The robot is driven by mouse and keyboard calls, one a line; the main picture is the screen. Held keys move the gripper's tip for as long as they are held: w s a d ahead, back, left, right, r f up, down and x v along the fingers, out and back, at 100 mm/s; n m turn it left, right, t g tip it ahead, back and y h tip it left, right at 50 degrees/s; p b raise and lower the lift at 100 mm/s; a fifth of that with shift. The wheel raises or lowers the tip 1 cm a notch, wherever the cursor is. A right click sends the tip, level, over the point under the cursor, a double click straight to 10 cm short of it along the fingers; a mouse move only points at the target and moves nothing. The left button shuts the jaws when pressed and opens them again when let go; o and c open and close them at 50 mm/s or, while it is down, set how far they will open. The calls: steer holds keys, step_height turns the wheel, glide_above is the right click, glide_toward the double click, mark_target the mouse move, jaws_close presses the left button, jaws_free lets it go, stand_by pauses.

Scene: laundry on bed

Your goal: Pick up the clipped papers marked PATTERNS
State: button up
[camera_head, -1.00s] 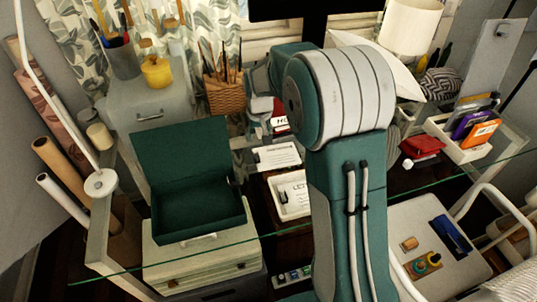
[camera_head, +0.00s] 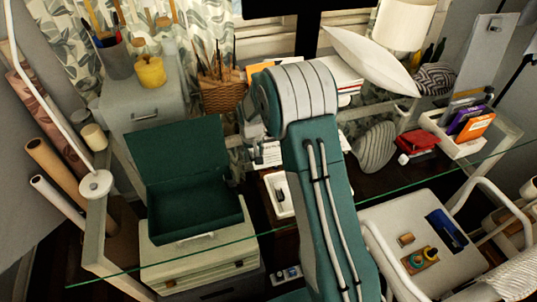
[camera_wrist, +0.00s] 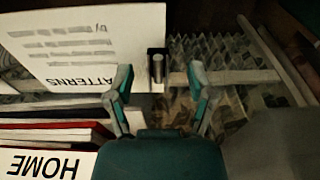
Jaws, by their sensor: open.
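The clipped papers (camera_wrist: 85,45) marked PATTERNS show in the wrist view at upper left, a white sheet with its lettering upside down. A dark clip with a metallic barrel (camera_wrist: 157,68) sits at the sheet's right edge. My gripper (camera_wrist: 159,80) is open, with one finger on each side of the clip in the picture. Nothing is visibly held, and I cannot tell whether the fingers touch the papers.
A card marked HOME (camera_wrist: 45,165) and red and white folders (camera_wrist: 55,133) lie close at lower left in the wrist view. A pleated, patterned thing (camera_wrist: 215,60) is behind the fingers. In the head view, a green open box (camera_head: 190,205) stands left of my arm.

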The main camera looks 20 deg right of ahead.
steer(key=shift+f, duration=0.2)
jaws_close()
step_height(320, 180, up, 4)
steer(key=shift+f, duration=0.2)
steer(key=s+d+r, duration=0.1)
steer(key=s+r, duration=0.8)
steer(key=s, duration=0.5)
steer(key=shift+r, duration=0.25)
